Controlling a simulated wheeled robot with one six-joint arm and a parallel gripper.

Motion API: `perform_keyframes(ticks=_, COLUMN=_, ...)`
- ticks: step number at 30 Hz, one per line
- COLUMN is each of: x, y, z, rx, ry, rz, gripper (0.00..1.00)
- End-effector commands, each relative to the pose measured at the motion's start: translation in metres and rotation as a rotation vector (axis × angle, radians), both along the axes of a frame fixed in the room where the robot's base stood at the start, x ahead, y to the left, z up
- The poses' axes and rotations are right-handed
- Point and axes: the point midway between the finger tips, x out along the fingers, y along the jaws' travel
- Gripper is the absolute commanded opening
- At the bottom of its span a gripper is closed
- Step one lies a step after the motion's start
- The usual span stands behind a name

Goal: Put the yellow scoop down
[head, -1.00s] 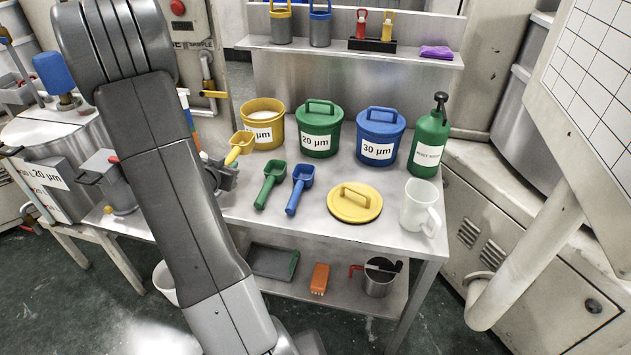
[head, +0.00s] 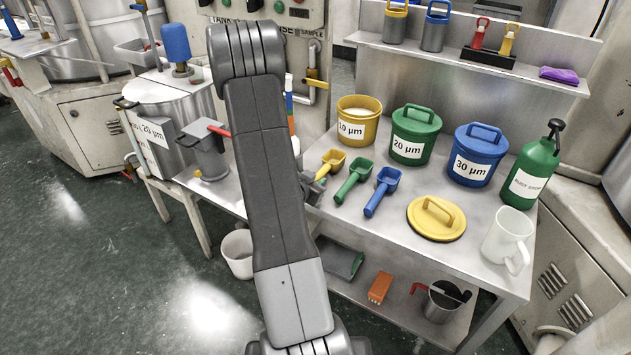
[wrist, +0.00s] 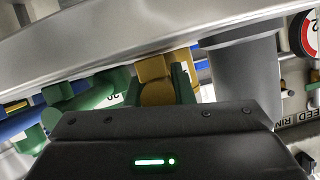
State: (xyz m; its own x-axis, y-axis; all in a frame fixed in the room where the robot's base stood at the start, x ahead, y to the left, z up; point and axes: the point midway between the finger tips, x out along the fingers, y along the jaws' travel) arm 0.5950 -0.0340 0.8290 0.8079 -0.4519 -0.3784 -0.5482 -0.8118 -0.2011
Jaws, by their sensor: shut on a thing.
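The yellow scoop (head: 332,162) is at the worktop's left end, left of the green scoop (head: 354,182). In the head view its bowl shows and its handle end is at my gripper (head: 312,188), which my arm partly covers. My gripper is shut on the scoop. The wrist view shows the yellow scoop (wrist: 154,72) just beyond the gripper body, with green shapes close on its left. The scoop looks level and low; whether it touches the worktop I cannot tell. The blue scoop (head: 382,191) lies right of the green one.
The yellow bucket (head: 358,121), green bucket (head: 415,135) and blue bucket (head: 479,155) stand behind the scoops. A yellow lid (head: 436,219), white jug (head: 508,238) and green bottle (head: 531,172) are to the right. A grey machine (head: 207,152) stands left of my arm.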

Motion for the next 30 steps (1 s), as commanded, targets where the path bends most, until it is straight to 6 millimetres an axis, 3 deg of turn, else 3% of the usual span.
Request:
perform_keyframes(ticks=11, x=0.0, y=0.0, z=-0.005, rx=-0.001, ry=-0.001, rz=0.0, gripper=0.0)
perform_keyframes(ticks=12, x=0.0, y=0.0, z=-0.004, rx=0.0, ry=-0.001, rz=-0.001, gripper=0.25)
perform_keyframes(ticks=15, x=0.0, y=0.0, z=-0.003, rx=-0.001, ry=-0.001, rz=0.0, gripper=0.43)
perform_keyframes(ticks=26, x=0.0, y=0.0, z=0.003, rx=-0.001, ry=-0.001, rz=0.0, gripper=0.43)
perform_keyframes(ticks=30, x=-0.019, y=0.012, z=0.009, rx=0.0, ry=-0.002, rz=0.003, gripper=0.43)
